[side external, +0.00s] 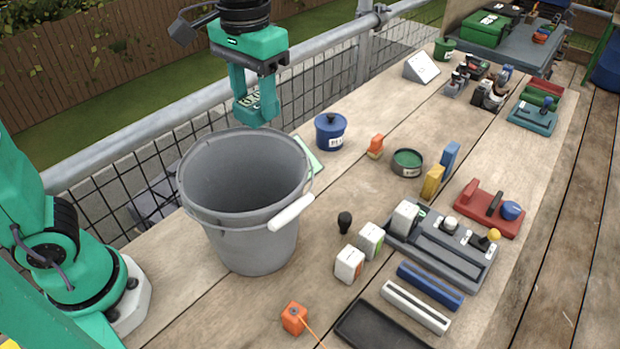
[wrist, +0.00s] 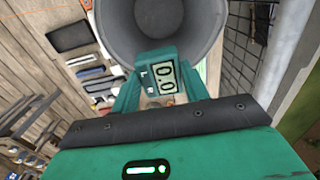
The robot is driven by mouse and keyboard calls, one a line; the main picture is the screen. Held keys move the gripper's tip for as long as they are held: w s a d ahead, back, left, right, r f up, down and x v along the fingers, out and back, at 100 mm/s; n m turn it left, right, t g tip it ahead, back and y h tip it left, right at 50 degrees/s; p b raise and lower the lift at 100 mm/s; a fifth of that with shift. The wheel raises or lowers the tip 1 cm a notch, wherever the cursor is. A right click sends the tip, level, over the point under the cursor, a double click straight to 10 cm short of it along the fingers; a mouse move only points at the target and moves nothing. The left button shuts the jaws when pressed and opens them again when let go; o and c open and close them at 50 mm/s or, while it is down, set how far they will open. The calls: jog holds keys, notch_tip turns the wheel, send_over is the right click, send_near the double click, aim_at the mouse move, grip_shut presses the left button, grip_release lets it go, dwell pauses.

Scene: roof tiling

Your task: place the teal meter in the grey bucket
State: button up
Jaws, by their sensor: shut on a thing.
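My teal gripper (side external: 256,98) is above the back rim of the grey bucket (side external: 265,240) in the side external view. It is shut on the teal meter (wrist: 163,78), whose pale display reads 0.0 in the wrist view. The meter also shows between the fingertips in the side external view (side external: 252,106), a little above the rim. In the wrist view the bucket's open mouth (wrist: 207,30) lies beyond the meter. The bucket stands upright, its white handle grip (side external: 291,212) on the right. The part of its inside that shows looks empty, but its bottom is only partly visible.
A metal railing (side external: 130,140) with wire mesh runs behind the bucket. A blue lidded pot (side external: 330,132) stands to the bucket's right.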

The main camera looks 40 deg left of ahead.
jog(key=shift+s+a+f, duration=0.1)
jog(key=shift+s+f, duration=0.05)
jog(key=shift+f, duration=4)
jog(key=shift+s+a+f, duration=0.1)
jog(key=shift+s+f, duration=0.05)
jog(key=shift+f, duration=4)
jog(key=shift+s+a+f, duration=0.1)
jog(key=shift+s+f, duration=0.05)
jog(key=shift+f, duration=4)
jog(key=shift+f, duration=1.85)
jog(key=shift+f, duration=0.15)
jog(key=o, duration=1)
jog(key=shift+o, duration=0.2)
jog(key=shift+r, duration=0.2)
notch_tip(320, 180, up, 12)
